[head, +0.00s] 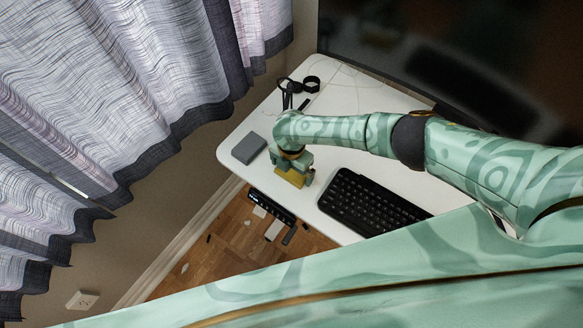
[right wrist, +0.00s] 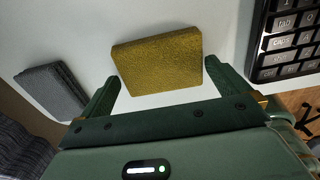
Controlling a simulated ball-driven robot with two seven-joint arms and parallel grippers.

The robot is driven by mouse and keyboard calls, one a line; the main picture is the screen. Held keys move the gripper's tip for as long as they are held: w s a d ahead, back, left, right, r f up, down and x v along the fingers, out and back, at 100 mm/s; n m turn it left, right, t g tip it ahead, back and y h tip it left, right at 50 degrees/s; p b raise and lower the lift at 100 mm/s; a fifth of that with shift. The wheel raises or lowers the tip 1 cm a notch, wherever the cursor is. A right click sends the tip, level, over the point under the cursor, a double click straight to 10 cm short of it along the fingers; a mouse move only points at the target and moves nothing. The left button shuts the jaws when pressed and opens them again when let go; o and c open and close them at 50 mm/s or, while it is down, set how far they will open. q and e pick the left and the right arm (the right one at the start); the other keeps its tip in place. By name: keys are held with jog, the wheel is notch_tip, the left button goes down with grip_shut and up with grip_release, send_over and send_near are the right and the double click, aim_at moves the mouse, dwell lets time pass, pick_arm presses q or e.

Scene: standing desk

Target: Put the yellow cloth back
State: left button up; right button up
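The yellow cloth (head: 290,177) is a folded, flat block at the near left part of the white desk, close to its front edge. It also shows in the right wrist view (right wrist: 160,62), flat against the white desktop. My right gripper (head: 293,168) points down over the cloth. In the right wrist view, its two fingers (right wrist: 161,72) are spread wide, one at each side of the cloth's near end. The right finger is very close to the cloth; whether it touches cannot be told. My left gripper is not in view.
A folded grey cloth (head: 248,148) lies left of the yellow one on the desk (head: 330,228). A black keyboard (head: 370,202) is close on the right. Black looped items (head: 295,88) lie behind. A dark control strip (head: 271,208) is at the front edge.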

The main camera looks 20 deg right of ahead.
aim_at(291, 171)
notch_tip(291, 171, up, 12)
jog(key=p, duration=0.5)
dwell(0.5)
